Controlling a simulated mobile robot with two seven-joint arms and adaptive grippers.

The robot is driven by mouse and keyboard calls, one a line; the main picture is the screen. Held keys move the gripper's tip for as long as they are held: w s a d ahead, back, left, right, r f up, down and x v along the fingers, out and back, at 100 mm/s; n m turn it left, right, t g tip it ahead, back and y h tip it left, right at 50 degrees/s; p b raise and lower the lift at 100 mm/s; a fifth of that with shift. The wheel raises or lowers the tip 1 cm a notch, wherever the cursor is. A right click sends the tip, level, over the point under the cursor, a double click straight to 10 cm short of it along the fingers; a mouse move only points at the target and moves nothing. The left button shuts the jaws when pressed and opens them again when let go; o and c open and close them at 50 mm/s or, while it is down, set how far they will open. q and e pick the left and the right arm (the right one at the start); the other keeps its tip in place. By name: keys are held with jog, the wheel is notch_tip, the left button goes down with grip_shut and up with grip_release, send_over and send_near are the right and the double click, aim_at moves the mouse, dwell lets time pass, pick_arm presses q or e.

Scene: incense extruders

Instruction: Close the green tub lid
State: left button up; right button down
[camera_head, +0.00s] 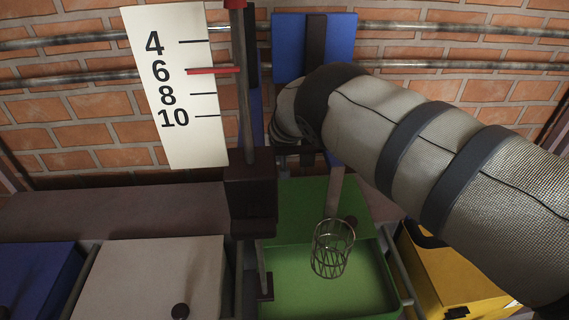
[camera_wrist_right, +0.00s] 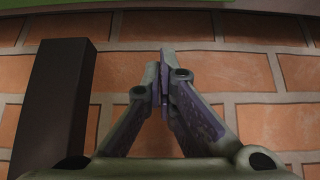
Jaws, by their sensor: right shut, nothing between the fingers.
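The green tub (camera_head: 388,265) is at the bottom centre of the head view, with its top open. A green panel with a dark knob, which looks like its lid (camera_head: 295,205), is raised at the back of the opening. A wire basket (camera_head: 332,262) hangs over the tub's opening. My right arm comes in from the right above the tub; it hides its own gripper in the head view. In the right wrist view my right gripper (camera_wrist_right: 163,72) is shut and empty, in front of the brick wall. My left gripper is out of view.
A yellow tub (camera_head: 450,270) is right of the green one; a white tub (camera_head: 150,275) and a blue tub (camera_head: 38,275) are left. A dark post (camera_head: 250,190) with a numbered scale (camera_head: 180,85) stands close to the green tub's left. Pipes (camera_head: 90,75) cross the brick wall.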

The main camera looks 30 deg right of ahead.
pick_arm(q)
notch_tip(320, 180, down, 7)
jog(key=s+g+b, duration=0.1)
jog(key=b, duration=0.7)
pick_arm(e)
jog(key=f+p, duration=0.1)
jog(key=p, duration=0.1)
jog(key=f+p, duration=0.2)
jog(key=w+f+p, duration=0.1)
jog(key=f+p, duration=0.1)
jog(key=shift+d+f, duration=0.25)
jog(key=shift+d, duration=0.05)
jog(key=shift+s+a+f, duration=0.1)
jog(key=shift+f, duration=0.1)
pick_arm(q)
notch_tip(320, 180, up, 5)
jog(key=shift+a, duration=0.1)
pick_arm(e)
jog(key=shift+f, duration=0.25)
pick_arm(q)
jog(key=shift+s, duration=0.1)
pick_arm(e)
jog(key=shift+s, duration=0.1)
